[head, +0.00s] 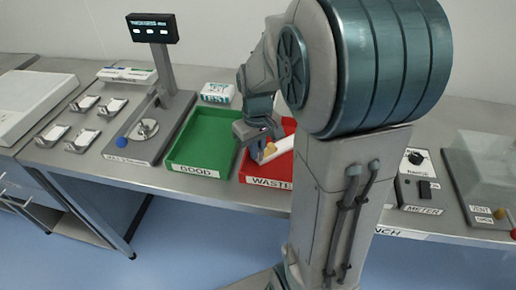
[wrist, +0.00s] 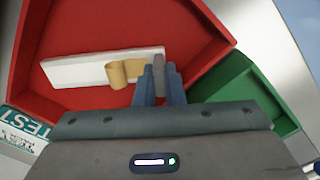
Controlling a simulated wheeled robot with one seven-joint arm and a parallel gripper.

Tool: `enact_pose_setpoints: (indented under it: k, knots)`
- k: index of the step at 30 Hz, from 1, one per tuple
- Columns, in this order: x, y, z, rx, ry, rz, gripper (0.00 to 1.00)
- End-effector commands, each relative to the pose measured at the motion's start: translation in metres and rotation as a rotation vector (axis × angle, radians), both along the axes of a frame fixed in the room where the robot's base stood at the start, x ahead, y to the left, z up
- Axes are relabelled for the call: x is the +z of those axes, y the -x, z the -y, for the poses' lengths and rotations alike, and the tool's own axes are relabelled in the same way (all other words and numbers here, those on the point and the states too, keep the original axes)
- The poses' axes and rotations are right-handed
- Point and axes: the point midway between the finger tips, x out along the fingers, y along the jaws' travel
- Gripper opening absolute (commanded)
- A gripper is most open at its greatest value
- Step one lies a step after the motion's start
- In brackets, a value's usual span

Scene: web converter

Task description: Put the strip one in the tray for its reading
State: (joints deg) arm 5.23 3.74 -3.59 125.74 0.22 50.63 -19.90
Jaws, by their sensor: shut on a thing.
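My gripper (head: 262,148) is over the red tray labelled WASTE (head: 250,163), partly hidden behind my own arm in the head view. In the wrist view its blue fingers (wrist: 158,88) are shut at the right end of a white strip (wrist: 85,68), on a small grey end piece. A tan curled piece (wrist: 122,73) sits on the strip near the fingers. The strip lies over the red tray's floor (wrist: 190,30); I cannot tell whether it touches it. The green tray labelled GOOD (head: 205,145) is just left of the red one and looks empty.
A gauge (head: 145,130) with a display on a post (head: 152,28) stands left of the trays. Several small holders (head: 82,140) with white pieces stand further left. A TEST box (head: 217,93) is behind the trays. A meter box (head: 418,180) is at right.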

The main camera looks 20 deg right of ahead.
Motion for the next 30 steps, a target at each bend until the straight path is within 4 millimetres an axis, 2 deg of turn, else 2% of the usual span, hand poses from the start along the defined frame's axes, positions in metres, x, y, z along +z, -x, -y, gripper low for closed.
enact_pose_setpoints:
  k: [12, 13, 15, 25, 28, 30]
  knots:
    - [-0.007, -0.001, 0.0, 0.0, 0.0, 0.003, 0.0]
    - [-0.006, 0.0, 0.0, 0.0, 0.001, 0.002, 0.14]
    - [-0.006, 0.0, 0.0, 0.0, 0.001, 0.002, 0.31]
    - [-0.003, 0.0, 0.0, 0.0, 0.001, 0.002, 0.31]
    - [0.006, -0.001, 0.0, 0.0, 0.0, 0.004, 0.31]
    - [0.019, -0.001, 0.0, 0.001, 0.001, 0.007, 0.31]
